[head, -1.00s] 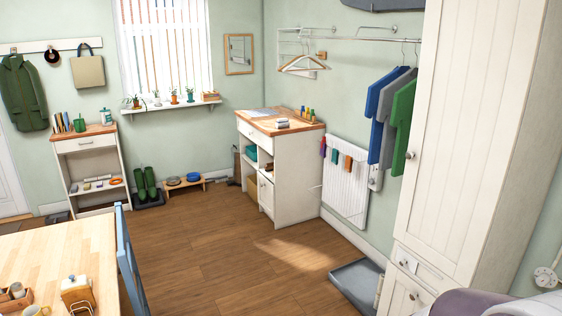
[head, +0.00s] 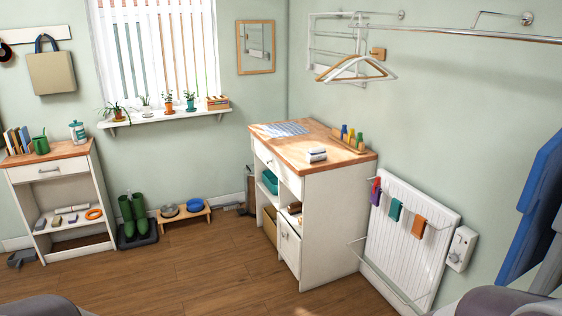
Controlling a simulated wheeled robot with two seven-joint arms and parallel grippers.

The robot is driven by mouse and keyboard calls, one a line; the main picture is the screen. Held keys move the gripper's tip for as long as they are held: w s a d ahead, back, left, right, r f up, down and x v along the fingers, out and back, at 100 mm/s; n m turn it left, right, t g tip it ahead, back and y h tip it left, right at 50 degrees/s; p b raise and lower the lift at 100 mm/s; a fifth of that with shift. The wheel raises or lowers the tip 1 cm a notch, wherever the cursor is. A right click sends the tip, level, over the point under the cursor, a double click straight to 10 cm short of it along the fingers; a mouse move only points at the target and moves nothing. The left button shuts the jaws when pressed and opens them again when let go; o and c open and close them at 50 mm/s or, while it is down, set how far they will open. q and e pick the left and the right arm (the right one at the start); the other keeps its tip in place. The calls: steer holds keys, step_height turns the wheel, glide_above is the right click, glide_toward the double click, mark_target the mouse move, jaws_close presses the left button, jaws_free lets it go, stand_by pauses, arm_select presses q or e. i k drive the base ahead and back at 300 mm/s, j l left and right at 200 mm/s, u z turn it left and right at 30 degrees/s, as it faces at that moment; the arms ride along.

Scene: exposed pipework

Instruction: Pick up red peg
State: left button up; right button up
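A small red piece (head: 377,183), which may be the red peg, shows at the top of a purple cloth (head: 375,197) on the left end of the white radiator (head: 398,245). It is too small for me to make out its shape. A teal cloth (head: 395,210) and an orange cloth (head: 418,227) hang beside it on the same radiator. Neither of my grippers is in view. Only rounded grey parts, probably of my arms, show at the bottom corners.
A white cabinet with a wooden top (head: 285,150) stands left of the radiator. A thin rack bar sticks out in front of the radiator. Blue clothing (head: 532,215) hangs at the right edge. A control box (head: 461,248) is beside the radiator. Wooden floor (head: 215,270) ahead is clear.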

mark_target(377, 184)
steer(key=i+j+z, duration=0.1)
steer(key=i+z, duration=0.15)
steer(key=i, duration=0.25)
steer(key=i+j+z, duration=0.25)
steer(key=i, duration=0.25)
steer(key=i+j+z, duration=0.25)
steer(key=i, duration=0.25)
